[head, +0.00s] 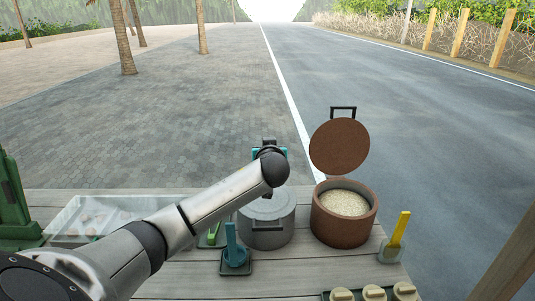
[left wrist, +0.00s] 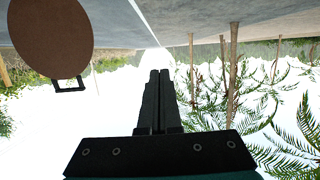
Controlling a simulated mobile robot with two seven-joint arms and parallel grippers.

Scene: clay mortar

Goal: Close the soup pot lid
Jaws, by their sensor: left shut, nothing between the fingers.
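A round brown pot (head: 340,228) with pale grainy contents stands on the wooden table. Its brown lid (head: 339,146) is raised open above the back rim, with a dark handle at the top. The lid also shows at the upper left of the left wrist view (left wrist: 50,35). A grey pot (head: 266,225) with a lid on it stands to the left, partly behind my arm. My left gripper (left wrist: 160,73) is shut and empty, left of the raised lid and apart from it. In the head view my arm's end mostly hides it. My right gripper is out of view.
A clear tray (head: 75,240) is at the left of the wooden table (head: 290,272). A blue-handled tool (head: 232,245) stands before the grey pot. A yellow-handled tool (head: 399,230) stands right of the brown pot. Several pale round items are at the front right.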

